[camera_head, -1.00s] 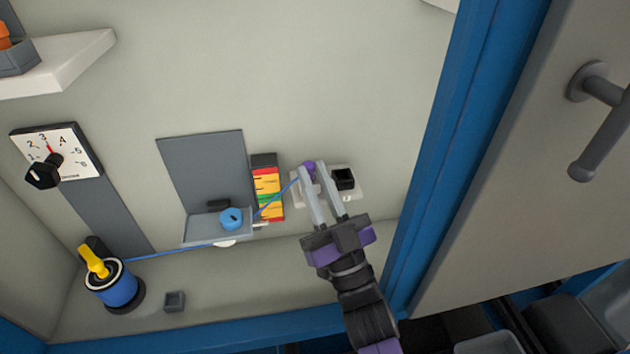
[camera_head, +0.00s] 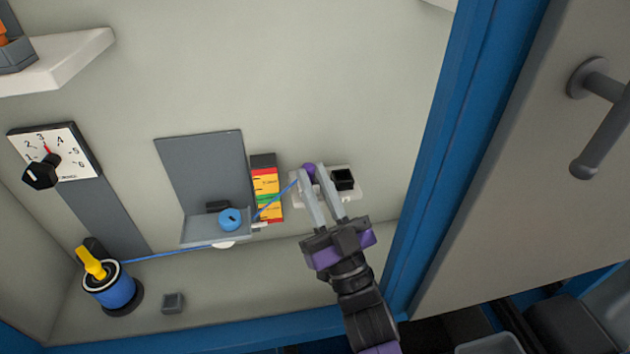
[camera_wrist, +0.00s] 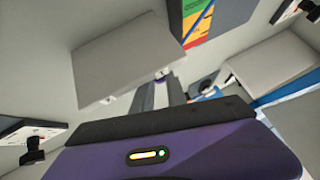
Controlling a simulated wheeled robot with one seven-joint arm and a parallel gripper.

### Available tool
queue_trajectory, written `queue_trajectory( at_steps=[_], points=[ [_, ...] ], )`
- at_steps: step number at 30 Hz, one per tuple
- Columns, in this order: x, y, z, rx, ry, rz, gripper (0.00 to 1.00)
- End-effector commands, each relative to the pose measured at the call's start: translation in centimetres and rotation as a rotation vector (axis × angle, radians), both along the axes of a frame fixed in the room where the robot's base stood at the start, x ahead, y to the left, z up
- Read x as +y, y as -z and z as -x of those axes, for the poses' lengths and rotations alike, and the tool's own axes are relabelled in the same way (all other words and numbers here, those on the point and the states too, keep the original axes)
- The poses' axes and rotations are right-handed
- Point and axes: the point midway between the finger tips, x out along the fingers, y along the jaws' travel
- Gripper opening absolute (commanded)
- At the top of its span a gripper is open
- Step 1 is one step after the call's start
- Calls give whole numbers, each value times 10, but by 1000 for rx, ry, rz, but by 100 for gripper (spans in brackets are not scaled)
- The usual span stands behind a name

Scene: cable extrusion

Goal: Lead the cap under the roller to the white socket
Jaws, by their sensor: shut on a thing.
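My gripper (camera_head: 313,172) is shut on the small purple cap (camera_head: 308,168), which shows between and just above the fingertips. A thin blue cable (camera_head: 280,198) runs from the cap down left to the grey bracket (camera_head: 203,176). The blue roller (camera_head: 230,219) sits at the bracket's lower ledge, and more cable leaves on the left to the blue spool. How the cable passes the roller is partly hidden. The white socket (camera_head: 352,194) with a black square is on the wall right behind the fingers. I cannot tell whether the cap touches it. The fingers (camera_wrist: 160,95) also show in the wrist view.
A striped colour gauge (camera_head: 266,185) stands between bracket and socket. The blue spool (camera_head: 110,293) with a yellow lever is at lower left, with a small grey box (camera_head: 173,302) nearby. A dial (camera_head: 55,155) hangs at left. A blue frame (camera_head: 470,120) bounds the right side.

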Motion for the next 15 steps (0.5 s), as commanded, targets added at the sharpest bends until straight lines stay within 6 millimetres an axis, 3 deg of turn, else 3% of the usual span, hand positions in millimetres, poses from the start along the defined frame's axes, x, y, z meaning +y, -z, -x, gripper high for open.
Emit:
queue_trajectory(
  at_steps=[1,5,15],
  points=[
    [3,18,-2,36,0,12,20],
    [2,18,-3,36,2,12,43],
    [-1,18,-4,36,8,10,43]
  ],
)
